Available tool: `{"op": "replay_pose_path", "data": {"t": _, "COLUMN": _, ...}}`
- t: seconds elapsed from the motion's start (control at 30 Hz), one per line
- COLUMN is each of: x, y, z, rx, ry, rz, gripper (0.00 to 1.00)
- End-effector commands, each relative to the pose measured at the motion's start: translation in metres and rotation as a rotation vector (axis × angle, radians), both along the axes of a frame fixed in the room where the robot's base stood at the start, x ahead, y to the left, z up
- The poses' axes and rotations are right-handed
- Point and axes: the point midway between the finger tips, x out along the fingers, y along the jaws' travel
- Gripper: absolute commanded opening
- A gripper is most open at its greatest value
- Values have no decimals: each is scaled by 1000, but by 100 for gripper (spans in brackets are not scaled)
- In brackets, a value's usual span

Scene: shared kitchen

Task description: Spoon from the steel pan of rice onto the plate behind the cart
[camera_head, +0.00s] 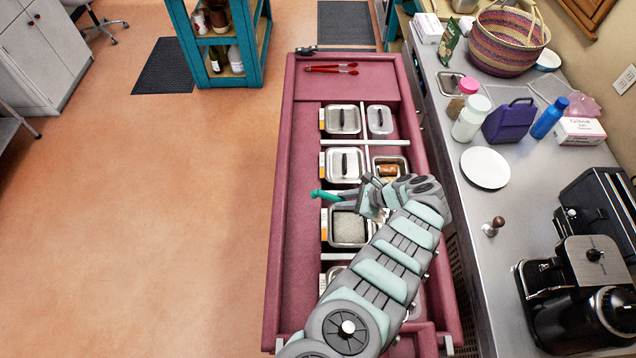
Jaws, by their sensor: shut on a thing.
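My gripper (363,199) is above the middle of the cart and is shut on a green utensil, seemingly the spoon (328,195). The spoon points left over the upper edge of the steel pan of rice (347,243). White grains fill the part of that pan that shows. My arm covers the pan's right side. Whether the spoon holds rice is too small to tell. The white round plate (486,167) lies on the steel counter right of the cart, with nothing on it.
The maroon cart (296,250) holds lidded pans (345,166), an open pan with brown food (388,170) and red tongs (331,68).

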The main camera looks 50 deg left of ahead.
Motion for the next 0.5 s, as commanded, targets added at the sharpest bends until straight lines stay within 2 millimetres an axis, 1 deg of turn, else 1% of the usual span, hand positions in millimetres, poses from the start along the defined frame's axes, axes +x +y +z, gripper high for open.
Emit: {"op": "replay_pose_path", "data": {"t": 0.5, "x": -2, "y": 18, "z": 0, "rx": 18, "ry": 13, "rz": -44, "gripper": 0}}
